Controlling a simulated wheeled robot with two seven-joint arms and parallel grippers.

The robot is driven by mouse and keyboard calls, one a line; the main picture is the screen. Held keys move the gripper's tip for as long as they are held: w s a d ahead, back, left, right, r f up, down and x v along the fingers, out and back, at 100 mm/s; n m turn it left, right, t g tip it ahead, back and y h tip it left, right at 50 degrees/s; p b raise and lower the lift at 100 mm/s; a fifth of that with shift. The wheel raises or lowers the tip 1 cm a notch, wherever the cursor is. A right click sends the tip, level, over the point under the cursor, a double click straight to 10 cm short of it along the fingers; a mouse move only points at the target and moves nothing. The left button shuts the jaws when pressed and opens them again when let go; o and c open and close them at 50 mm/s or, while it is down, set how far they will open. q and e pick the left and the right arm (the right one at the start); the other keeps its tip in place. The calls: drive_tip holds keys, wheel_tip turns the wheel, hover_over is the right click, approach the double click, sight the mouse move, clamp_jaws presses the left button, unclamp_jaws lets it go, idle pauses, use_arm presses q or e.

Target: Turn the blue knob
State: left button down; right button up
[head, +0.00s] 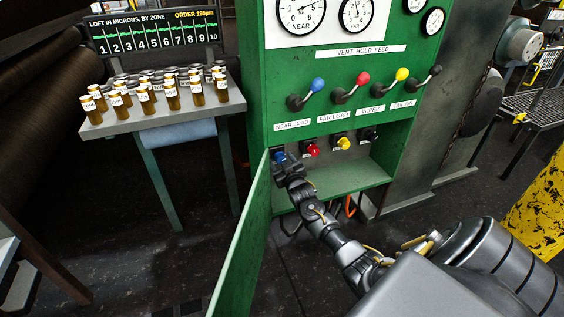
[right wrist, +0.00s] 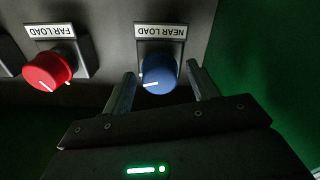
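The blue knob (right wrist: 160,73) sits under a "NEAR LOAD" label (right wrist: 160,31) that reads upside down in the right wrist view. In the head view the blue knob (head: 280,157) shows at the left end of the knob row, partly hidden by my gripper. My right gripper (right wrist: 160,82) is open, with one finger on each side of the blue knob. I cannot tell whether either finger touches it. The white mark on the knob points left and slightly down in the wrist view. My left gripper is not in view.
A red knob (head: 312,149), a yellow knob (head: 343,142) and a black knob (head: 369,134) follow to the right. Colored levers stand above them. An open green door (head: 243,240) hangs left of my right arm. A table (head: 160,117) with several bottles is farther left.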

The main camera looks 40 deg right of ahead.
drive_tip(key=shift+s, duration=0.15)
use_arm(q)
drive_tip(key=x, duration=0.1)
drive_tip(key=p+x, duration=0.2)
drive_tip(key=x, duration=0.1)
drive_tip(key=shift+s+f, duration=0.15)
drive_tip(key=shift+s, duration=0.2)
use_arm(e)
drive_tip(key=v, duration=1)
drive_tip(key=shift+s, duration=0.2)
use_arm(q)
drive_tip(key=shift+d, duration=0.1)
use_arm(e)
drive_tip(key=shift+a, duration=0.15)
